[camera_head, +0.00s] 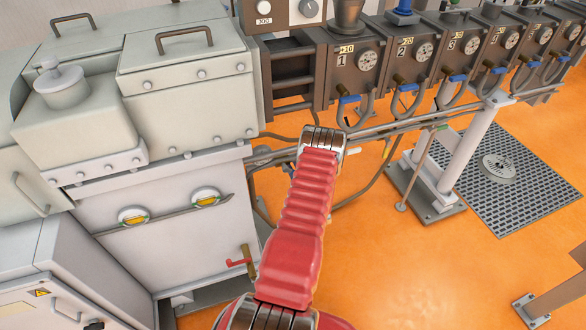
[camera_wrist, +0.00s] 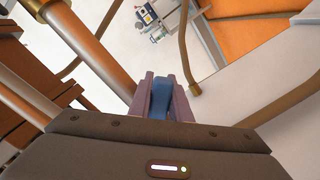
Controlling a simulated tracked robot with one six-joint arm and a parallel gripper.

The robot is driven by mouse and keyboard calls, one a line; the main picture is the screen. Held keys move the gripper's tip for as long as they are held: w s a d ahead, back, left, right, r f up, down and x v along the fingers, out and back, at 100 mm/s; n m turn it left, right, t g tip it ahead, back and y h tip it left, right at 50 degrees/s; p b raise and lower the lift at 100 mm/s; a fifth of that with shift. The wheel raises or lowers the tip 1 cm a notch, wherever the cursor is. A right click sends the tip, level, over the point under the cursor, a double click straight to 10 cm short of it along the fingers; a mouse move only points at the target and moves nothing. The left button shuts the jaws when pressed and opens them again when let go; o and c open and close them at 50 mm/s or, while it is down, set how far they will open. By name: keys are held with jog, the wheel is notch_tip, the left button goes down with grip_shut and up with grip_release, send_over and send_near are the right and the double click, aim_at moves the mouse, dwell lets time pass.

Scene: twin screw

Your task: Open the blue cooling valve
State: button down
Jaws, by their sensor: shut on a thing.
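In the wrist view my gripper (camera_wrist: 162,88) is shut on a blue valve handle (camera_wrist: 161,102), which shows as a narrow blue piece between the two fingers. The fingers hide most of it, so I cannot tell how far it is turned. In the head view my red-sleeved arm reaches up toward the pipes below the row of numbered units, and my gripper is hidden behind it. Several blue valve handles show under the units there, the nearest (camera_head: 348,99) below unit 1. I cannot tell which handle my gripper holds.
Brown pipes (camera_wrist: 95,45) and curved hoses pass close to my gripper in the wrist view. In the head view a pale machine housing (camera_head: 190,90) stands at left, and a white support post (camera_head: 470,140) rises at right. Orange floor (camera_head: 400,270) lies open at lower right.

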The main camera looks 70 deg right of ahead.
jog(key=c, duration=2)
grip_release()
jog(key=shift+a+f, duration=0.15)
jog(key=shift+a, duration=0.1)
jog(key=o, duration=0.4)
jog(key=shift+d, duration=0.15)
jog(key=shift+c, duration=0.2)
jog(key=shift+s, duration=0.1)
